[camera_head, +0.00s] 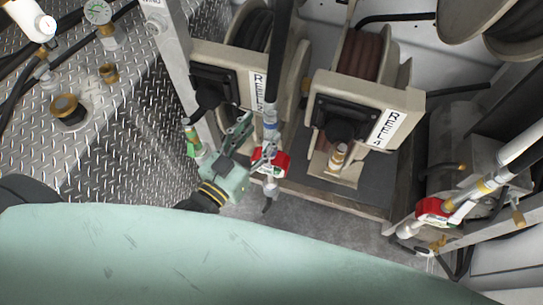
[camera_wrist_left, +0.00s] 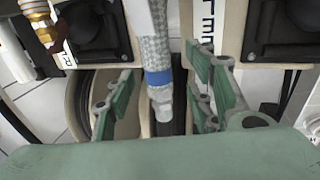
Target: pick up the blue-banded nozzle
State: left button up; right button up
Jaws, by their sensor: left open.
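The blue-banded nozzle (camera_head: 271,128) hangs roughly upright in front of the left reel in the head view, below a dark hose. It has a grey metal body, and a red and white part (camera_head: 275,160) shows just below the band. In the left wrist view its blue band (camera_wrist_left: 158,78) lies between my fingers, with a pale braided sleeve above it. My left gripper (camera_head: 256,134) is open, with its green fingers spread just left of and close to the nozzle. I cannot tell whether a finger touches it. My right gripper is not in view.
Two reels with beige frames (camera_head: 385,95) stand behind. A green-marked nozzle (camera_head: 193,140) is left of my gripper, and a red-marked nozzle (camera_head: 435,210) is at the far right. Diamond plate with brass fittings (camera_head: 67,108) fills the left. A grey post (camera_head: 170,50) stands between.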

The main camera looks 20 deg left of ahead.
aim_at(266, 127)
pick_arm(q)
jog(key=p+x, duration=0.1)
jog(key=x, duration=0.3)
jog(key=shift+w+d, duration=0.15)
jog(key=shift+w, duration=0.05)
jog(key=shift+c, duration=0.3)
grip_shut()
jog(key=shift+r, duration=0.1)
dwell(0.3)
